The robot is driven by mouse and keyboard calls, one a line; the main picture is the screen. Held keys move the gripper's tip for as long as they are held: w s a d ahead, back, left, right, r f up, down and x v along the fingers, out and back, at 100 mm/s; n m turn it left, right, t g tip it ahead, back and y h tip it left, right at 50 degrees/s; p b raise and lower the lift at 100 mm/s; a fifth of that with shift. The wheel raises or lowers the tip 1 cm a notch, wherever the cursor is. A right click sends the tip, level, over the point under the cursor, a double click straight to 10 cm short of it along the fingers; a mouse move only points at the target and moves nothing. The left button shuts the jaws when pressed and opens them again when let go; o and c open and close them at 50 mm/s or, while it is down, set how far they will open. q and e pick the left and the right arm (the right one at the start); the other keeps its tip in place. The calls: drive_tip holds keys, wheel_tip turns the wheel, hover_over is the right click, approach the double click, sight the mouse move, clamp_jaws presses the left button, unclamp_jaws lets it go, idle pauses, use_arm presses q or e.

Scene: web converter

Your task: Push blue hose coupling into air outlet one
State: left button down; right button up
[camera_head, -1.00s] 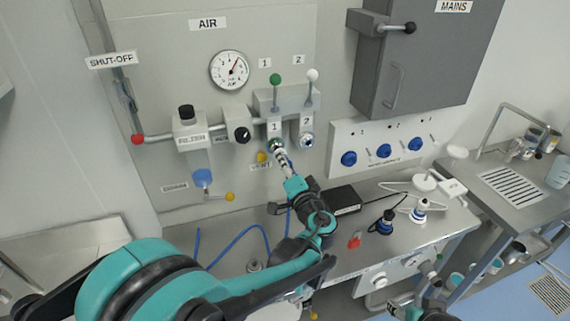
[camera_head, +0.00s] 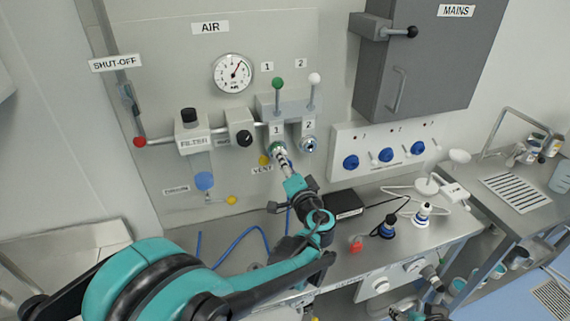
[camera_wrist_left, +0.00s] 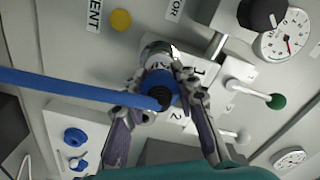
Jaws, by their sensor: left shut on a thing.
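My left gripper (camera_head: 284,161) is shut on the blue hose coupling (camera_wrist_left: 160,86) right in front of air outlet one (camera_head: 277,148). In the left wrist view the gripper's fingers (camera_wrist_left: 160,92) lie on both sides of the coupling. The coupling is lined up with the outlet's silver ring (camera_wrist_left: 157,52) and appears to meet it; I cannot tell how deep it sits. The blue hose (camera_wrist_left: 70,84) runs off to the left from the coupling. Part of my right arm shows at the bottom right of the head view, but its fingers are not clear.
Air outlet two (camera_head: 308,145) is free, just right of outlet one. A green-knobbed lever (camera_head: 278,84) and a white-knobbed lever (camera_head: 314,79) stand above. A yellow vent knob (camera_head: 264,160) is close on the left. A black box (camera_head: 344,203) stands on the bench.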

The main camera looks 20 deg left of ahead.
use_arm(q)
drive_tip(key=shift+w+a, duration=0.15)
drive_tip(key=shift+w, duration=0.05)
idle(0.5)
drive_tip(key=c, duration=1.1)
unclamp_jaws()
drive_tip(key=v, duration=1.2)
